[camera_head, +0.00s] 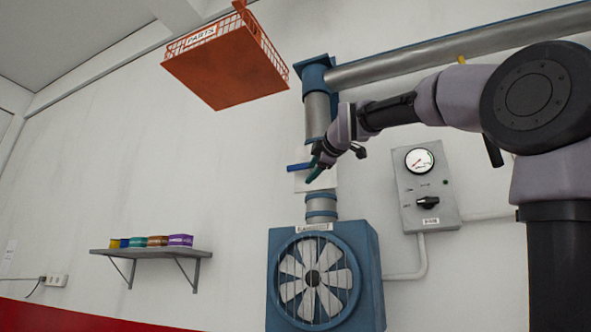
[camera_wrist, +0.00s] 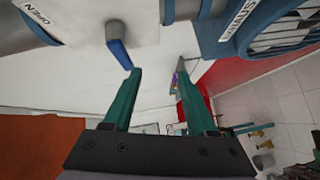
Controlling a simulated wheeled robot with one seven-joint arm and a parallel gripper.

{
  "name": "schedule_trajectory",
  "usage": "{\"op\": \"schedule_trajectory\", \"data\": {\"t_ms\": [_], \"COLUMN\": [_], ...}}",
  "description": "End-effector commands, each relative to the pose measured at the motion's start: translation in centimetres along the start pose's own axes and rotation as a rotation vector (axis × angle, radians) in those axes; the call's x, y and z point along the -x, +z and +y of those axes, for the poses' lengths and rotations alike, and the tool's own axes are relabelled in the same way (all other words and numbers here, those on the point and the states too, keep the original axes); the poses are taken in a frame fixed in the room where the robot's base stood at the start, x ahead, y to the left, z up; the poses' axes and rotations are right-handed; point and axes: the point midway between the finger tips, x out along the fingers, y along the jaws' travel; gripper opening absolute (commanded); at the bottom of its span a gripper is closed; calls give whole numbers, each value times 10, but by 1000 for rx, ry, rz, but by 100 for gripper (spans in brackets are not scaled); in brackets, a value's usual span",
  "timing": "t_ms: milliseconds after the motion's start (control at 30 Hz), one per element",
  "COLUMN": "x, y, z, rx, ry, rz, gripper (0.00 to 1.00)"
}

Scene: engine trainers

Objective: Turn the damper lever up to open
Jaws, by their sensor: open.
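The damper lever (camera_head: 297,167) is a blue handle on the duct in the head view, sticking out to the left and about level. In the wrist view the lever (camera_wrist: 119,53) hangs from a round grey hub at the upper left. My gripper (camera_head: 315,167) is at the duct, close to the lever. In the wrist view my gripper (camera_wrist: 158,69) is open, with its two teal fingers apart and nothing between them. The lever's blue tip is close to the left fingertip, outside the gap; I cannot tell whether they touch.
An orange parts basket (camera_head: 225,70) hangs at the upper left of the duct. A fan box (camera_head: 368,260) is below, and a grey gauge panel (camera_head: 427,187) is to the right. A shelf (camera_head: 150,253) with several coloured rolls is at the lower left.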

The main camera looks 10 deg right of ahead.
Motion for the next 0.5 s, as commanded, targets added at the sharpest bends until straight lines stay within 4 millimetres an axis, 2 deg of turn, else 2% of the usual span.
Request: {"op": "schedule_trajectory", "data": {"t_ms": [33,100,167,267,500], "x": [-2,-1,-3,-10,-53], "y": [-8,-14,-17,-19,-20], "z": [20,39,48,54,57], "rx": [77,162,207,233,231], "ry": [40,80,100,111,108], "rz": [11,17,18,18,17], "gripper": [57,57,57,57,57]}}
